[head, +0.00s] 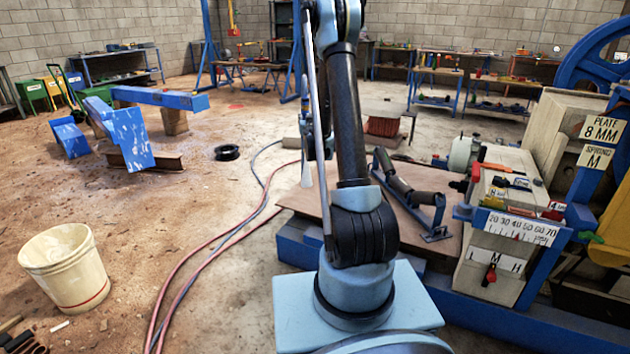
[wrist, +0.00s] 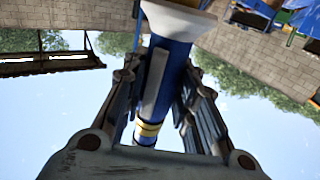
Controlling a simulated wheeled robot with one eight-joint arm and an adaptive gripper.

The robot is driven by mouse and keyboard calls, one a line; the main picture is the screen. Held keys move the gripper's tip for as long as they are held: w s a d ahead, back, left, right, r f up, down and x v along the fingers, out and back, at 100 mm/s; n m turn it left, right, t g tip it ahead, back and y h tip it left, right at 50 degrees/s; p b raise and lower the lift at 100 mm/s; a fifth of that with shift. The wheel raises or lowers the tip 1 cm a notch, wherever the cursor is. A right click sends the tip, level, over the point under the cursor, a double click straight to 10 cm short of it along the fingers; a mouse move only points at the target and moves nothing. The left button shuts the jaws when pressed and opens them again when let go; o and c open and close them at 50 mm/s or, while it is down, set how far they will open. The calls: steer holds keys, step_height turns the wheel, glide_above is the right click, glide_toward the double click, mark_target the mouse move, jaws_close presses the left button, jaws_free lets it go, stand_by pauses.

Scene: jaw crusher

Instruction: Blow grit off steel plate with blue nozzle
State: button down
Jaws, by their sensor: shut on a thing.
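In the wrist view my gripper (wrist: 160,70) is shut on the blue nozzle (wrist: 158,95). The nozzle has a dark blue body with yellow bands and a pale flared end at the top of the picture. In the head view my gripper is mostly hidden behind my arm; a pale tip (head: 306,176) points down beside the arm, likely the nozzle's end. The brown steel plate (head: 300,202) lies flat behind my arm, which covers part of it. The pale tip appears above the plate's left part; its exact height is unclear. Grit on the plate is too small to make out.
Red and blue hoses (head: 200,252) cross the floor. A cream bucket (head: 66,268) stands at left. The floor between bucket and hoses is mostly clear.

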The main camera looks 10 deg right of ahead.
steer(key=shift+w+f, duration=0.25)
steer(key=shift+w, duration=0.2)
steer(key=w+d+f+n+g+y, duration=0.35)
steer(key=w+f, duration=0.45)
steer(key=f, duration=0.3)
steer(key=w+d+f+n+g+y, duration=0.2)
steer(key=w+d+f+n+y, duration=0.25)
steer(key=w+f, duration=0.5)
steer(key=shift+s+a+f, duration=0.65)
steer(key=shift+s+a, duration=2.25)
steer(key=shift+s, duration=1.9)
steer(key=shift+w+a, duration=3.05)
steer(key=shift+a, duration=0.9)
steer(key=w+d, duration=0.5)
steer(key=w, duration=0.2)
steer(key=shift+w+d+h, duration=0.35)
steer(key=shift+w+h, duration=0.05)
